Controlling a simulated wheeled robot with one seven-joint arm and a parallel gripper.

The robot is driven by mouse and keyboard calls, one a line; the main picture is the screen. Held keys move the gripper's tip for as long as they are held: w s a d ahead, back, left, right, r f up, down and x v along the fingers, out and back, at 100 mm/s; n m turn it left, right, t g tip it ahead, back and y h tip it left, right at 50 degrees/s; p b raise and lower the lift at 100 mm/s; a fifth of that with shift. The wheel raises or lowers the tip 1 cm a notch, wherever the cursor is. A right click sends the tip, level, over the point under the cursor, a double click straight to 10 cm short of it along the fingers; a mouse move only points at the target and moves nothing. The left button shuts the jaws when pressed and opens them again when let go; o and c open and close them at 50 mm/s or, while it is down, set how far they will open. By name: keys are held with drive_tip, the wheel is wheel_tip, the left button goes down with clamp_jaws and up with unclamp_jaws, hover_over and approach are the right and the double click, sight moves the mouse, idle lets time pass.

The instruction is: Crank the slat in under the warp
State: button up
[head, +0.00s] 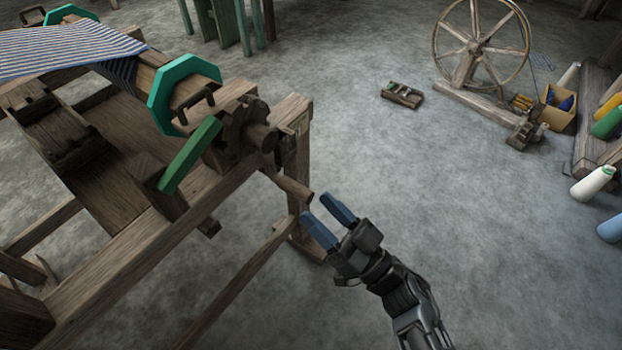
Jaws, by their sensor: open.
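The striped blue-and-white warp (65,48) lies over the loom's beam at the upper left. At the beam's near end are a green octagonal flange (184,88), a dark toothed wheel (232,128) and a green bar (190,155) leaning against it. A crank with a round wooden handle (293,188) hangs below the shaft end. My gripper (322,207) is open, its blue fingertips close to the free end of the handle, with nothing between them. I cannot make out the slat for sure.
The loom's wooden frame (150,262) fills the left side, with a post (298,125) beside the crank.

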sight(288, 179)
drive_tip(key=shift+x, duration=3.15)
clamp_jaws()
